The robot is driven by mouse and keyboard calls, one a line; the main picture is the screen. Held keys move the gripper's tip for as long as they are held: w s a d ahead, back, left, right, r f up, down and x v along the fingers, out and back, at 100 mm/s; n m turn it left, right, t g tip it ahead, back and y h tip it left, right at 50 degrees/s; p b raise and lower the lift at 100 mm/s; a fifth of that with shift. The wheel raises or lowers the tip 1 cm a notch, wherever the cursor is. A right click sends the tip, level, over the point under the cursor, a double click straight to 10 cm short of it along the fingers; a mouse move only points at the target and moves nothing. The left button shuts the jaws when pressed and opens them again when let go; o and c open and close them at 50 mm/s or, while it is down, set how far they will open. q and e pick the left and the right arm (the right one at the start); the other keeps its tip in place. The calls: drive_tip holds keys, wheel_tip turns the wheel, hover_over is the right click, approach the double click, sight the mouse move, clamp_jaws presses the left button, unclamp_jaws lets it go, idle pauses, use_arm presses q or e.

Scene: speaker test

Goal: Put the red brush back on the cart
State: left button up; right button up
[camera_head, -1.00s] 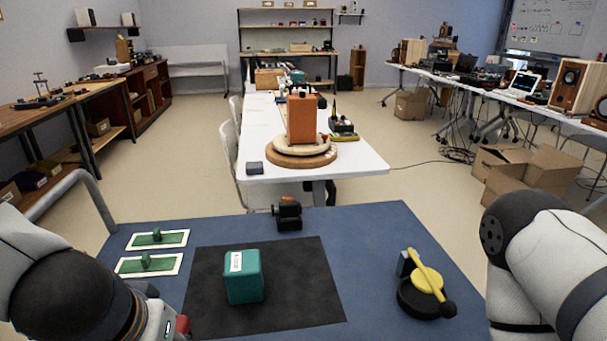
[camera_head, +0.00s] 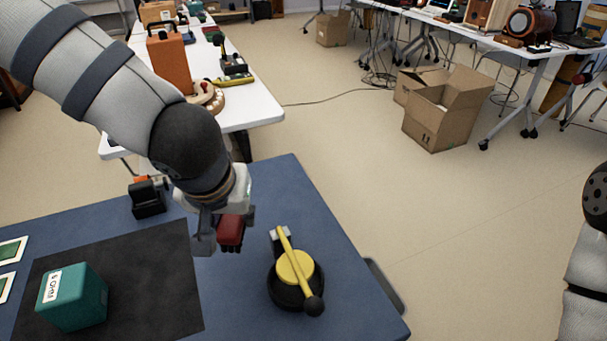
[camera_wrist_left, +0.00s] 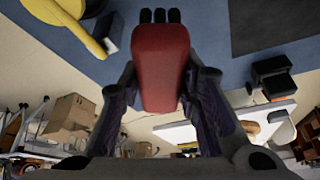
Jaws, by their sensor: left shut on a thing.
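The red brush (camera_head: 231,230) is held in my left gripper (camera_head: 222,234), above the blue cart top (camera_head: 340,290), close to its far edge. In the left wrist view the red brush (camera_wrist_left: 161,60) lies between the two fingers of my left gripper (camera_wrist_left: 161,80), with dark tips at its far end. The fingers press on its sides. Whether the brush touches the cart top cannot be told. Only part of my right arm shows at the right edge; its gripper is out of view.
A round black-and-yellow device (camera_head: 293,275) with a yellow bar stands just right of the brush. A teal box (camera_head: 75,297) sits on a dark mat (camera_head: 160,270). A small black device (camera_head: 148,198) stands left of the gripper. Cardboard boxes (camera_head: 445,110) lie on the floor beyond.

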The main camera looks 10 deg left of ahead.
use_arm(q)
drive_tip(key=w, duration=0.1)
drive_tip(key=w+r+n, duration=0.1)
drive_tip(key=w, duration=0.1)
drive_tip(key=shift+w+a+r+n+y, duration=0.15)
drive_tip(key=shift+w+a+n+y, duration=0.15)
drive_tip(key=shift+y, duration=0.1)
drive_tip(key=w+a+f+n+b, duration=0.1)
drive_tip(key=w+f, duration=0.1)
drive_tip(key=w, duration=0.3)
drive_tip(key=w+a+f+n+b, duration=0.1)
drive_tip(key=w+a+f, duration=0.1)
drive_tip(key=w, duration=0.3)
drive_tip(key=w+a+f+n+g, duration=0.1)
drive_tip(key=w+f, duration=0.2)
drive_tip(key=w, duration=0.2)
drive_tip(key=shift+w+a+y+b, duration=0.25)
drive_tip(key=shift+y+b, duration=0.15)
drive_tip(key=x, duration=0.3)
drive_tip(key=shift+s+d+f, duration=0.2)
drive_tip(key=shift+d+f, duration=0.05)
use_arm(e)
drive_tip(key=shift+g, duration=0.9)
drive_tip(key=s+f, duration=0.3)
drive_tip(key=s, duration=0.1)
drive_tip(key=shift+d+f, duration=0.15)
drive_tip(key=shift+f, duration=0.25)
use_arm(q)
drive_tip(key=shift+f, duration=0.1)
